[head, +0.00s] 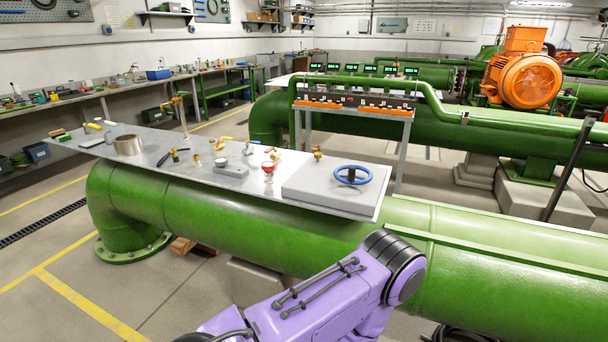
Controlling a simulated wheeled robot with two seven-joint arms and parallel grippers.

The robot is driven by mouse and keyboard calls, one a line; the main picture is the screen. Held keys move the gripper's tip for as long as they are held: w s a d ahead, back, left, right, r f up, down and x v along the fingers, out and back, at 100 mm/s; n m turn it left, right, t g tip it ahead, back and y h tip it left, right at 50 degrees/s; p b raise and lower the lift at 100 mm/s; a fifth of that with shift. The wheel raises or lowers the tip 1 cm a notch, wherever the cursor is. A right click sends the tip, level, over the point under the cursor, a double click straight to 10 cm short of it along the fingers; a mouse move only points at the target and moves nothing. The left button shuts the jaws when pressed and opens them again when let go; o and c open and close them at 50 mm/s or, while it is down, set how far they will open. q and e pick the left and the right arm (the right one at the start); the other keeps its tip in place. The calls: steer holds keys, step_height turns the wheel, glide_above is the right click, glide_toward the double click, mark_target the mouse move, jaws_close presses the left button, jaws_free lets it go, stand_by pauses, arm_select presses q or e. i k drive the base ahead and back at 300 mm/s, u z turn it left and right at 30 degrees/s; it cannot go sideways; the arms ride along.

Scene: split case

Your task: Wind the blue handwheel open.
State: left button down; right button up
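The blue handwheel (338,179) lies about level on top of a pale grey block (312,186). It has a thin blue rim, and a dark hub shows in its middle. The block sits at the right end of a grey metal tabletop (235,195) above a large green pipe. A purple link of one of my arms crosses the bottom of the head view, in front of the pipe and below the tabletop. Neither gripper shows in the head view, and nothing touches the wheel.
Left of the block stand a red-topped fitting (268,167), a grey base block (231,170) and several brass fittings. A metal cylinder (128,145) stands farther left. A rack with an orange front (352,109) stands behind. The space just above the wheel is clear.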

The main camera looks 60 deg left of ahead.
mark_target(352, 168)
steer(key=u, duration=1.3)
steer(key=i, duration=0.15)
steer(key=z, duration=0.05)
